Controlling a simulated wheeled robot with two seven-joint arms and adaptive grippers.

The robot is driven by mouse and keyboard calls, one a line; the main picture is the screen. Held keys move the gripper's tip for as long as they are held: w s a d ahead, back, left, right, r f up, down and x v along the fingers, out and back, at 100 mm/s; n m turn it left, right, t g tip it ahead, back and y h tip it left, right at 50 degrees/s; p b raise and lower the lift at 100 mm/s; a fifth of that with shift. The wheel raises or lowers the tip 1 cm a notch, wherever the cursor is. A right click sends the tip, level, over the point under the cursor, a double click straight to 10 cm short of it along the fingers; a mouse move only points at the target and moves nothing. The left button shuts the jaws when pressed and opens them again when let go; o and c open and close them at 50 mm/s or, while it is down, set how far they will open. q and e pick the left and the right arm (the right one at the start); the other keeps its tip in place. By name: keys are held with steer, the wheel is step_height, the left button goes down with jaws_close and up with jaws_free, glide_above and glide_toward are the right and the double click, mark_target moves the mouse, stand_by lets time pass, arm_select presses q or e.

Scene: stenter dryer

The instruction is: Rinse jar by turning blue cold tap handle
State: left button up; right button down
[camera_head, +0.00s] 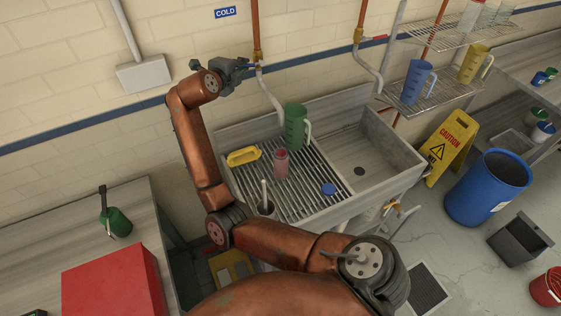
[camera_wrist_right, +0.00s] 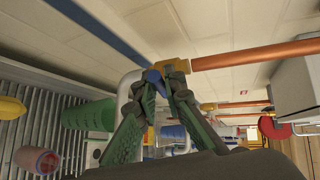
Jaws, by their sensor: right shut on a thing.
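The cold tap (camera_head: 257,58) is on a copper pipe at the back wall, below a blue COLD sign (camera_head: 225,12). Its spout bends down toward the sink. My right gripper (camera_head: 243,69) is at this tap, shut on the blue tap handle (camera_wrist_right: 152,76), which shows between the fingertips (camera_wrist_right: 164,80) in the right wrist view. A pinkish-red jar (camera_head: 281,166) stands upright on the ribbed drainboard, apart from the gripper; it also shows at the lower left of the right wrist view (camera_wrist_right: 46,162). Whether water flows cannot be told. My left gripper is not in view.
A green jug (camera_head: 295,127), a yellow brush-like item (camera_head: 243,155) and a blue lid (camera_head: 328,188) are on the drainboard (camera_head: 305,197). The sink basin (camera_head: 375,150) to the right is empty. A second tap with a red handle (camera_head: 374,37) is further right.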

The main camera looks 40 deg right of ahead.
steer(key=shift+d+r+y+p, duration=0.1)
steer(key=shift+r+y+p, duration=0.25)
steer(key=shift+r+y, duration=0.1)
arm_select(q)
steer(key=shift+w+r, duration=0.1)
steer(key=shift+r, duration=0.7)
arm_select(e)
steer(key=shift+f+m, duration=0.1)
steer(key=shift+m, duration=0.2)
